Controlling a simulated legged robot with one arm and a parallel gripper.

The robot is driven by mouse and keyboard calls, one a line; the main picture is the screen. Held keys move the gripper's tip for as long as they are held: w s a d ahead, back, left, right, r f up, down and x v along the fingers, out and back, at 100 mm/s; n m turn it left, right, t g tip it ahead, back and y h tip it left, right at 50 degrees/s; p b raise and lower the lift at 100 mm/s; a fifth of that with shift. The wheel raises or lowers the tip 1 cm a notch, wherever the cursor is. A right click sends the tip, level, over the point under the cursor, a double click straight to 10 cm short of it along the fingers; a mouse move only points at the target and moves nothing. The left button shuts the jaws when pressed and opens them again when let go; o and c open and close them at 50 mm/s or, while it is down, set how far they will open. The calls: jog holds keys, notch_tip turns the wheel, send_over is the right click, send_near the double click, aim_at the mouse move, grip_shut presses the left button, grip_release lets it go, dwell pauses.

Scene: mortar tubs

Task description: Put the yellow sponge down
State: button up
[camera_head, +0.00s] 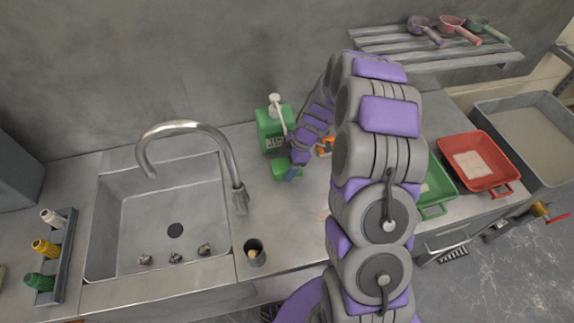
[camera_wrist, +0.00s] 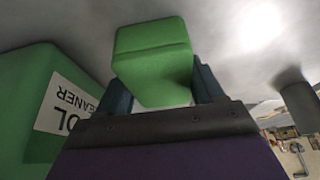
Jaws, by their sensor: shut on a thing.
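My gripper (camera_head: 290,172) is shut on a green block (camera_head: 281,169), which looks like a sponge. In the wrist view, the green block (camera_wrist: 152,60) sits between the two dark fingers of my gripper (camera_wrist: 162,92). I see no yellow sponge in either view; the held block is green. In the head view the block is at the counter, just in front of a green cleaner bottle (camera_head: 268,131). I cannot tell whether it touches the counter.
The green bottle (camera_wrist: 32,100) is close on the left in the wrist view. A sink (camera_head: 160,215) with a curved tap (camera_head: 228,165) lies left. A small dark cup (camera_head: 255,259) stands in front. Green (camera_head: 437,205) and red (camera_head: 467,140) trays are right. An orange object (camera_head: 326,146) is partly hidden by my arm.

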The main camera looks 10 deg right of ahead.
jog(key=shift+s+a+f+b, duration=0.1)
jog(key=shift+s+f+b, duration=0.15)
jog(key=shift+f+b, duration=0.15)
jog(key=o, duration=0.9)
jog(key=shift+s+f, duration=0.2)
jog(key=shift+f, duration=0.05)
jog(key=shift+o, duration=0.2)
jog(key=shift+s+a+f, duration=0.1)
jog(key=shift+s, duration=0.05)
jog(key=shift+s+f, duration=0.1)
jog(key=shift+s, duration=0.05)
jog(key=shift+r+p, duration=0.55)
jog(key=shift+p, duration=0.25)
jog(key=v, duration=0.4)
jog(key=w+p+v, duration=0.1)
jog(key=v, duration=0.2)
jog(key=p+v, duration=0.1)
jog(key=v, duration=0.3)
jog(key=shift+w+r, duration=0.2)
jog(key=shift+r, duration=0.15)
jog(key=shift+d+r, duration=0.35)
jog(key=shift+r, duration=0.1)
